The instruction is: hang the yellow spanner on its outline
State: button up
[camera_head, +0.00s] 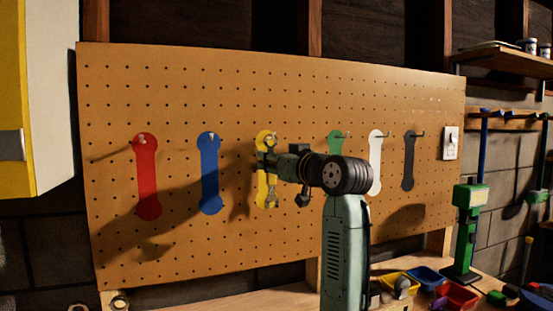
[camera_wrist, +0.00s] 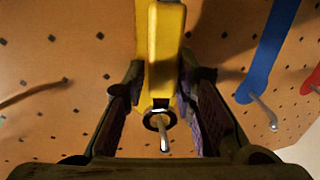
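The yellow spanner (camera_wrist: 166,50) hangs upright in front of the yellow outline (camera_head: 263,136) on the pegboard. Its ring end (camera_wrist: 160,121) appears to be around the metal hook (camera_wrist: 164,143), which pokes out through it in the wrist view. In the head view its grey open jaw (camera_head: 272,199) points down, below my gripper. My gripper (camera_head: 277,160) is at the spanner's upper part and hides part of it. In the wrist view my gripper's fingers (camera_wrist: 162,80) stand on either side of the spanner, with narrow gaps showing, so it looks open.
Red (camera_head: 147,180), blue (camera_head: 209,175), green (camera_head: 335,148), white (camera_head: 375,165) and black (camera_head: 409,165) outlines with hooks line the pegboard (camera_head: 240,255). A yellow cabinet (camera_head: 12,90) stands at left. Coloured bins (camera_head: 455,297) and a green tool stand (camera_head: 466,225) are on the bench at right.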

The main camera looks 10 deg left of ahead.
grip_shut()
dwell(0.8)
jog(key=shift+o, duration=2)
grip_release()
